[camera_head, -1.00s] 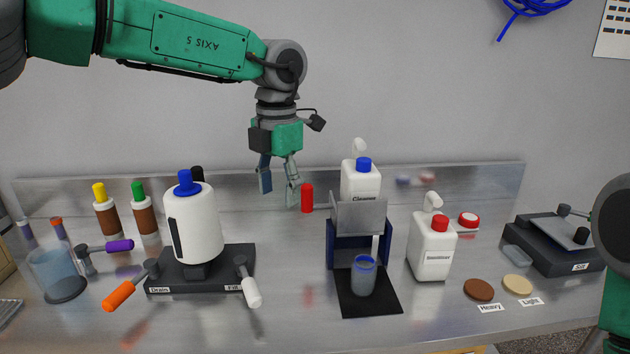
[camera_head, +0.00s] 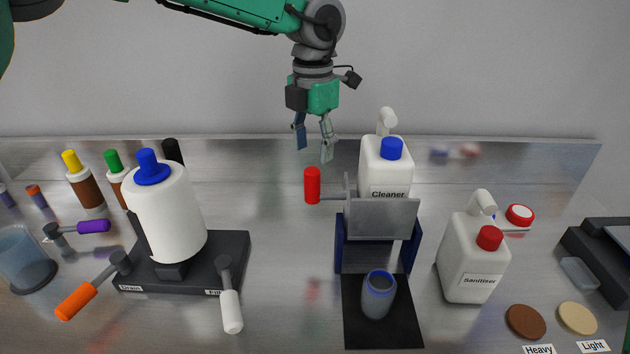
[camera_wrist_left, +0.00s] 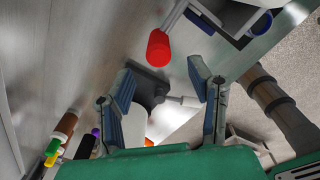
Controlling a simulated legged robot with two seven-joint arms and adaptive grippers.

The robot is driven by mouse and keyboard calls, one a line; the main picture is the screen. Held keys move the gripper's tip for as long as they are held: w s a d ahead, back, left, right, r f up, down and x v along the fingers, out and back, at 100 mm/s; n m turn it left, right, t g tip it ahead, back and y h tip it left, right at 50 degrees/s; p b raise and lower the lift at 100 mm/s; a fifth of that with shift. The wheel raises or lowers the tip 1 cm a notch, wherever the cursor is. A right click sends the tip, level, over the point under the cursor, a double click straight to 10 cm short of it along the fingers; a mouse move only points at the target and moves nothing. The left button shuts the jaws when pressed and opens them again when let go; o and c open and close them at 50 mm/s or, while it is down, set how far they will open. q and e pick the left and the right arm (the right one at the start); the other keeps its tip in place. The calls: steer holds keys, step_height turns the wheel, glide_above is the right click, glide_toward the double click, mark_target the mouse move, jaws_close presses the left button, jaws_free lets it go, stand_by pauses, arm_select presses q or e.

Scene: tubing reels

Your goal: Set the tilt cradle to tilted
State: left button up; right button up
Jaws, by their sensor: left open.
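The tilt cradle, as I take it, is the blue stand with a grey plate (camera_head: 383,222) in the middle of the bench. A red handle (camera_head: 312,186) sticks out from its left side on a grey rod and points upward. A blue-rimmed jar (camera_head: 378,295) stands before it on a black mat. My left gripper (camera_head: 313,152) is open and empty, pointing down, just above the red handle in the head view. In the left wrist view the red handle (camera_wrist_left: 159,48) lies ahead between and beyond the open fingers (camera_wrist_left: 160,78). Contact is not visible. My right gripper is out of view.
A Cleaner bottle (camera_head: 386,167) stands close behind the cradle, and a Sanitiser bottle (camera_head: 472,262) to its right. A white tank (camera_head: 168,212) with levers stands left. Heavy (camera_head: 525,321) and Light (camera_head: 577,318) discs lie front right. Bench between tank and cradle is clear.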

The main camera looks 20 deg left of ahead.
mark_target(313, 184)
arm_select(q)
steer(key=f, duration=0.8)
steer(key=shift+w+a, duration=0.1)
steer(key=shift+a, duration=0.1)
steer(key=shift+d+f, duration=0.1)
steer(key=shift+f, duration=0.35)
jaws_close()
